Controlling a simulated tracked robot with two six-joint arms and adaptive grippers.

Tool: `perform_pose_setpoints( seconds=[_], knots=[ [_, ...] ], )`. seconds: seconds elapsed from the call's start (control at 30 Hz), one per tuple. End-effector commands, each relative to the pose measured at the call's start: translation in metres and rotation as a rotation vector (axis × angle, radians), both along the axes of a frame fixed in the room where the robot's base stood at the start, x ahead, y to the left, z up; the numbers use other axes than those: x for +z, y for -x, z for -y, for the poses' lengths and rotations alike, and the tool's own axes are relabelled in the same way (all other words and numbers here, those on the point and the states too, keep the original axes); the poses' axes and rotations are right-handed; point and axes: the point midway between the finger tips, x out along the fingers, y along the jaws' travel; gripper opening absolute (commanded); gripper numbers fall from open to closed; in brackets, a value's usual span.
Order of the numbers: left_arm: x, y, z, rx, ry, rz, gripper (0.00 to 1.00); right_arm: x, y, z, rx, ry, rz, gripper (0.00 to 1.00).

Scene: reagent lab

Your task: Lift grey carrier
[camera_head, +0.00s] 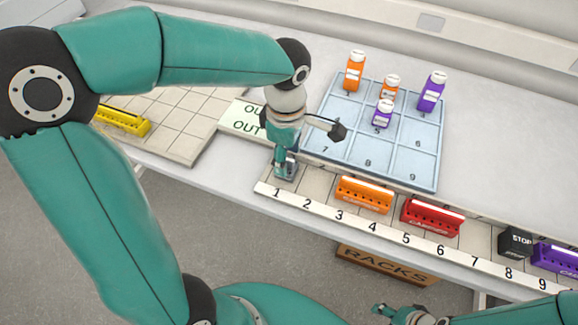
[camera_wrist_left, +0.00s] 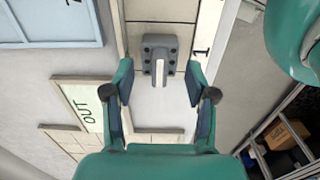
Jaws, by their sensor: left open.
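The small grey carrier (camera_head: 289,173) stands at the left end of the numbered strip, behind number 1, partly hidden by my left gripper (camera_head: 285,162) in the head view. In the left wrist view the grey carrier (camera_wrist_left: 160,47) shows dark holes in its top and a pale bar on its near side. My left gripper (camera_wrist_left: 160,72) is open, one finger on each side of the carrier's near end, with visible gaps. My right gripper (camera_head: 383,311) shows small at the bottom edge of the head view; its jaw state is unclear.
An orange carrier (camera_head: 363,195), red carrier (camera_head: 431,216), black STOP block (camera_head: 515,243) and purple carrier (camera_head: 556,257) stand along the strip. A blue tray (camera_head: 386,183) with several bottles lies behind. An OUT sign (camera_head: 240,119) and yellow carrier (camera_head: 122,120) are left.

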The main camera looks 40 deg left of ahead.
Motion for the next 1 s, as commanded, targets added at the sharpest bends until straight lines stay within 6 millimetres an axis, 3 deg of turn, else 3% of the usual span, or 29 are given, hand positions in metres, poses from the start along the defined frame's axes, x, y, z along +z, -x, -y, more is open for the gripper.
perform_pose_setpoints(
  seconds=[0.27,0.53,0.57,0.83,1.0],
  knots=[
    [-0.037,0.000,-0.002,0.000,0.000,-0.006,0.56,0.006,0.000,0.000,0.000,0.000,0.000,0.55],
    [-0.041,-0.001,-0.002,0.001,0.001,-0.002,0.56,0.006,0.000,0.000,0.000,0.000,0.000,0.55],
    [-0.041,-0.001,-0.002,0.001,0.001,-0.002,0.55,0.006,0.000,0.000,0.000,0.000,0.000,0.55],
    [-0.041,-0.001,-0.002,0.000,0.001,-0.002,0.10,0.006,0.000,0.000,0.000,0.000,0.000,0.55],
    [-0.041,-0.001,-0.002,0.000,0.001,-0.002,0.08,0.006,0.000,0.000,0.000,0.000,0.000,0.55]
  ],
)
